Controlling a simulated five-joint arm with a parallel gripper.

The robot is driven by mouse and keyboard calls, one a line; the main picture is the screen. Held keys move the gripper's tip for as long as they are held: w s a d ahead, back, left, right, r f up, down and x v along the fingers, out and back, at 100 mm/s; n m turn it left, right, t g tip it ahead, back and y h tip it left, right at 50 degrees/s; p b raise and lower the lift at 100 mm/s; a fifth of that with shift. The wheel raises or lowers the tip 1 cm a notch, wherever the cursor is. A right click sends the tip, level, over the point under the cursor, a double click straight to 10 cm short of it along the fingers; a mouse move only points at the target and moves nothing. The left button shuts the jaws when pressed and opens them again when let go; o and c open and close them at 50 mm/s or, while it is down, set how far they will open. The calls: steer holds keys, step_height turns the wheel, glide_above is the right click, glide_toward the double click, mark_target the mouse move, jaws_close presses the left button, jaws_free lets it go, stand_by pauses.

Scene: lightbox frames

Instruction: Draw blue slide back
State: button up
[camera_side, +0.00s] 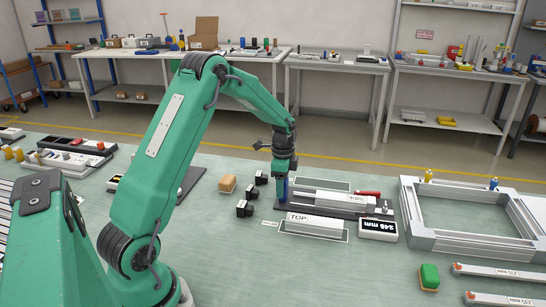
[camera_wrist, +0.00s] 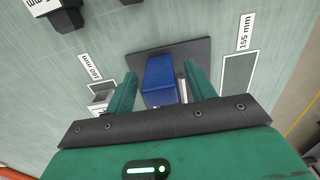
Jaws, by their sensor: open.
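The blue slide (camera_wrist: 160,72) is a blue block on the end of a dark base plate (camera_wrist: 195,49). In the side view only a strip of the blue slide (camera_side: 281,191) shows below my gripper (camera_side: 283,178). My gripper points down over the plate's left end. In the wrist view its two green fingers stand on either side of the blue slide, open, with gaps showing; I see no firm contact. The dark plate also carries grey bars and a red-handled part (camera_side: 367,193) at its right end. A display (camera_side: 377,228) beside it reads about 248 mm.
A light bar marked TOP (camera_side: 315,226) lies in front of the plate.

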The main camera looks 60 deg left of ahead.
step_height(320, 180, up, 7)
steer(key=shift+f, duration=0.1)
stand_by(0.3)
steer(key=shift+s+d+r, duration=0.1)
steer(key=shift+d+r, duration=0.15)
steer(key=shift+r, duration=0.15)
steer(key=s+d+r+n+t, duration=0.35)
steer(key=s+d+r, duration=0.55)
steer(key=d+r, duration=0.3)
steer(key=s+d+r+n+t, duration=0.1)
steer(key=s+d+n, duration=0.4)
steer(key=s, duration=0.9)
steer(key=shift+d+r+t, duration=0.15)
steer(key=shift+d+t, duration=0.4)
steer(key=shift+d, duration=0.9)
steer(key=shift+s+n, duration=0.1)
steer(key=shift+n, duration=0.15)
